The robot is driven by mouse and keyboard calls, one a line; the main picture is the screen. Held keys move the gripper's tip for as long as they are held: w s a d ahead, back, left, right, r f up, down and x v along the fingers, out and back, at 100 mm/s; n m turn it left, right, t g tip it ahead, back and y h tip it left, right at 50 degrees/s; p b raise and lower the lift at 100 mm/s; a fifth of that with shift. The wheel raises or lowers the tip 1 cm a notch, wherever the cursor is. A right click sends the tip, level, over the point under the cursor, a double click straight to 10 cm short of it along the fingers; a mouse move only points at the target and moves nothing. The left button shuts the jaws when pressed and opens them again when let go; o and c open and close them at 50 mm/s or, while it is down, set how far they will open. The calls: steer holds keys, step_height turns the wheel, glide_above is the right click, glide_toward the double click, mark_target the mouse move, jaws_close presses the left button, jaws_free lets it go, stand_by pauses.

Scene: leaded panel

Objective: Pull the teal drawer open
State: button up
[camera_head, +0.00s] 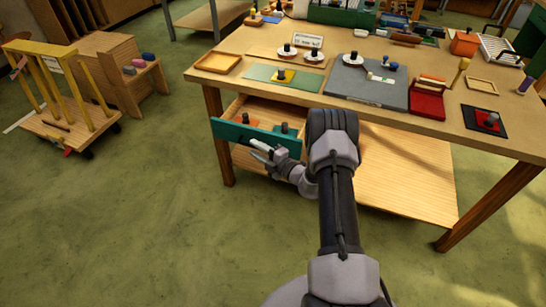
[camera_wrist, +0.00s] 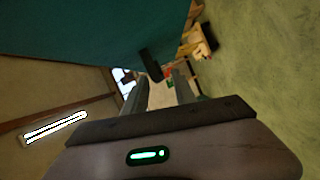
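The teal drawer (camera_head: 232,133) stands pulled out from under the workbench's left end, with its wooden inside visible. An orange piece (camera_head: 246,122) and a teal piece (camera_head: 290,130), each with a dark knob, are in it. My gripper (camera_head: 257,150) is in front of the drawer's teal face, low and near its middle. In the wrist view, the teal face (camera_wrist: 90,35) fills the upper left. A dark handle (camera_wrist: 150,65) shows by the tips of my gripper (camera_wrist: 160,82). The fingers are apart, with a gap visible between them and the handle.
The workbench top (camera_head: 235,92) holds trays, a grey board (camera_head: 365,88) and several knobbed pieces. A lower wooden shelf (camera_head: 410,180) lies beneath. A wooden cart (camera_head: 60,125) stands at left. The green floor in front of the drawer is clear.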

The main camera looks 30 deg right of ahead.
steer(key=p+v, duration=0.3)
steer(key=v, duration=1.1)
steer(key=shift+s, duration=0.35)
steer(key=shift+d, duration=0.1)
